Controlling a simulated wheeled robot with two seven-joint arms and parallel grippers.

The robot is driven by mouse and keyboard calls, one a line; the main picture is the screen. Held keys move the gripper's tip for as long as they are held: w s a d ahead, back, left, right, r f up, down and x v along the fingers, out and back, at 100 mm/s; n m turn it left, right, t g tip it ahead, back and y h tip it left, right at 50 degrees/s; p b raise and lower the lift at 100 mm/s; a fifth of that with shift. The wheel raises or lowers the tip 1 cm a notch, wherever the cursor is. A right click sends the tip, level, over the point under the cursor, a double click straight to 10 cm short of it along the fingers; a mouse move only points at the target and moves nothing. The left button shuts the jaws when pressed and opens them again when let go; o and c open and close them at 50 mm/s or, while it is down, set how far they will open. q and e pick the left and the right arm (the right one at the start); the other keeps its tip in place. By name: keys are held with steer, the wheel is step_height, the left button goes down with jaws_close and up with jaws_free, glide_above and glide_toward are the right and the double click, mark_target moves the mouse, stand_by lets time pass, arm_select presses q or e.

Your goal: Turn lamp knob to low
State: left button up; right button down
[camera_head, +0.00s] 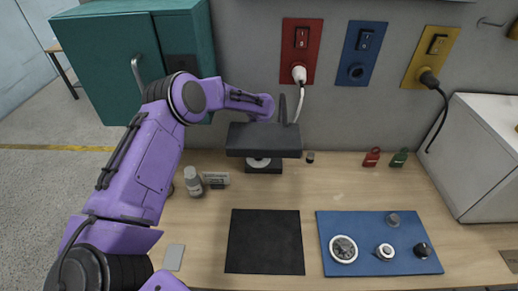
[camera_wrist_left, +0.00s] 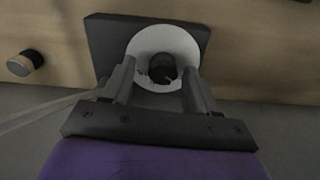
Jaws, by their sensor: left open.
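The black desk lamp (camera_head: 264,140) stands at the back of the wooden table, its wide dark head over its base (camera_head: 263,168). A white dial disc (camera_head: 259,161) shows on the base. In the left wrist view the dial disc (camera_wrist_left: 165,42) carries a round black knob (camera_wrist_left: 162,68) with a marking below it too small to read. My left gripper (camera_wrist_left: 160,72) is open, with one finger on each side of the knob; I cannot tell whether they touch it. In the head view the lamp head hides this gripper.
A small dark cylinder (camera_head: 310,157) stands right of the lamp, a bottle (camera_head: 193,181) and a small grey device (camera_head: 216,179) left. A black mat (camera_head: 264,242) and a blue board with dials (camera_head: 341,217) lie in front. A plugged white cord (camera_head: 300,100) hangs behind.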

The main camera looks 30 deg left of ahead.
arm_select(q)
steer(key=shift+a+f, duration=0.1)
steer(key=shift+f, duration=0.2)
steer(key=shift+s+r, duration=0.1)
steer(key=shift+s, duration=0.05)
steer(key=shift+s+r, duration=0.1)
steer(key=shift+s, duration=0.05)
steer(key=shift+c, duration=0.9)
steer(key=c, duration=0.9)
steer(key=shift+o, duration=0.2)
